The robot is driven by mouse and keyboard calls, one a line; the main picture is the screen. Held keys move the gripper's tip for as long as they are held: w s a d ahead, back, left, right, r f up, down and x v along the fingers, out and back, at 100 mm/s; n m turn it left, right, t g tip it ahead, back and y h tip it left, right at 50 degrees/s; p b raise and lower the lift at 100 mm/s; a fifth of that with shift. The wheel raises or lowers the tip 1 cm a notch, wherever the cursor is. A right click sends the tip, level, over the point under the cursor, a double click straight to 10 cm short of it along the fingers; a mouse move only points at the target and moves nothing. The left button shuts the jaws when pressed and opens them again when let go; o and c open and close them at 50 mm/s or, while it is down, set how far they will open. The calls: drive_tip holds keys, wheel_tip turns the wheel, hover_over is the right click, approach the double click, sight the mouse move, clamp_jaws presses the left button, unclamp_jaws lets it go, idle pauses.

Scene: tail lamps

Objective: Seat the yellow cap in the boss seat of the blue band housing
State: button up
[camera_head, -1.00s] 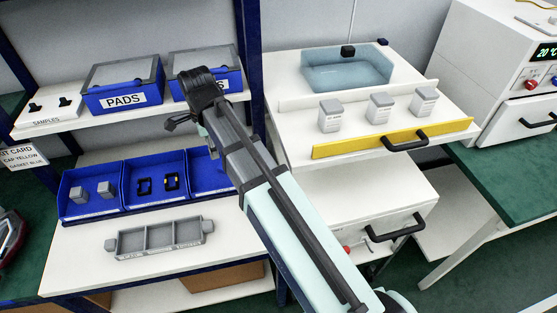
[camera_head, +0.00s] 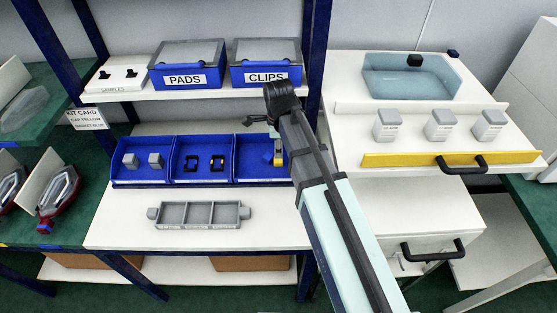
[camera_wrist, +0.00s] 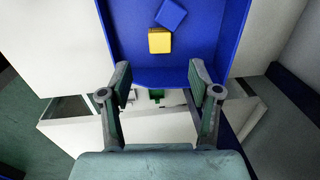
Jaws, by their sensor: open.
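The yellow cap (camera_wrist: 160,41) is a small block lying in a blue bin (camera_wrist: 207,35) in the wrist view, touching or very near a blue cap (camera_wrist: 171,13).
A grey divided tray (camera_head: 200,214) stands in front of the bins. The PADS box (camera_head: 186,79) and CLIPS box (camera_head: 265,77) sit on the shelf above. The white shelf beside the grey tray is clear.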

sight(278, 160)
drive_tip(key=shift+w+f+p, duration=0.2)
drive_tip(key=shift+f+p, duration=0.1)
drive_tip(key=shift+f, duration=1.65)
drive_tip(key=shift+w+f+p, duration=0.2)
drive_tip(key=shift+f+p, duration=0.1)
drive_tip(key=shift+f, duration=1.65)
drive_tip(key=c, duration=0.9)
